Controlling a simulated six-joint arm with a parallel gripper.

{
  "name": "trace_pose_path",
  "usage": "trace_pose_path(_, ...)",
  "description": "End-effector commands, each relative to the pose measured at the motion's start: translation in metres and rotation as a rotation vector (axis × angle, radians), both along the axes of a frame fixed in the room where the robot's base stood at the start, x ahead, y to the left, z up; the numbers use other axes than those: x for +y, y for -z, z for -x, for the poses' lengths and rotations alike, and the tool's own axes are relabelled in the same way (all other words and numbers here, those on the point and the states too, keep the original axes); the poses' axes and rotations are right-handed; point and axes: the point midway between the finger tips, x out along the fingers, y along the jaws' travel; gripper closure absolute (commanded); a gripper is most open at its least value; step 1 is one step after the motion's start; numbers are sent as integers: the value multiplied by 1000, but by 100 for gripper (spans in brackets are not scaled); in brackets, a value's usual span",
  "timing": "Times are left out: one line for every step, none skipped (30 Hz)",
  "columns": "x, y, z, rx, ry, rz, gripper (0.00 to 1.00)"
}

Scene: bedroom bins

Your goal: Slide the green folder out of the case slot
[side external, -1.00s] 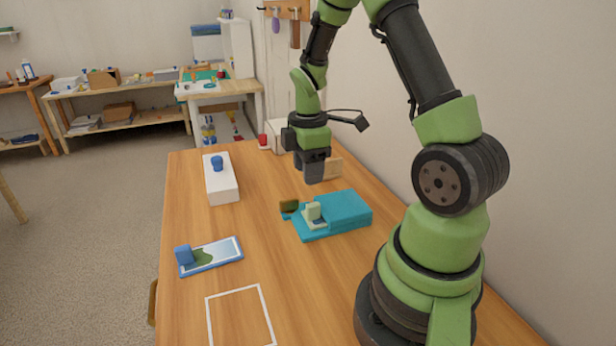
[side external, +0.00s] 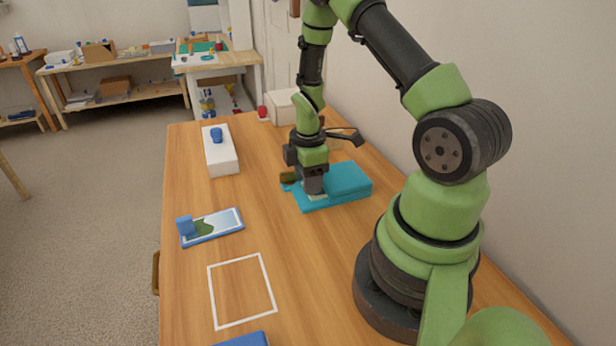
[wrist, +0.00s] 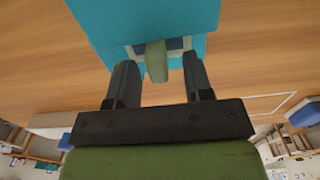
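The teal case (side external: 348,180) lies on the wooden table below my gripper. The pale green tab of the folder (wrist: 156,62) sticks out at the case's slot in the wrist view, with the case (wrist: 120,22) behind it. My gripper (wrist: 161,78) is open, with one finger on each side of the tab and a visible gap to both. In the side view my gripper (side external: 312,184) is low at the front of the case and hides most of the tab. The rest of the folder is hidden.
A white box with a blue knob (side external: 221,158), a blue-edged picture panel (side external: 213,227) and a white outlined rectangle (side external: 242,290) are at left. Bare table lies between them and the case.

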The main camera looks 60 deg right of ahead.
Motion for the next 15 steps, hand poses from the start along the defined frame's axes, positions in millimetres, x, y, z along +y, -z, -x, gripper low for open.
trace_pose_path(0,0,0,0,0,0,62)
trace_pose_path(0,0,0,0,0,0,69)
trace_pose_path(0,0,0,0,0,0,78)
trace_pose_path(0,0,0,0,0,0,85)
trace_pose_path(0,0,0,0,0,0,92)
trace_pose_path(0,0,0,0,0,0,100)
trace_pose_path(0,0,0,0,0,0,100)
trace_pose_path(0,0,0,0,0,0,100)
trace_pose_path(0,0,0,0,0,0,100)
trace_pose_path(0,0,0,0,0,0,100)
trace_pose_path(0,0,0,0,0,0,100)
trace_pose_path(1,0,-1,0,-1,0,100)
trace_pose_path(1,0,-2,0,-1,0,100)
trace_pose_path(2,0,-2,0,-1,0,100)
trace_pose_path(3,0,-4,-1,-2,1,100)
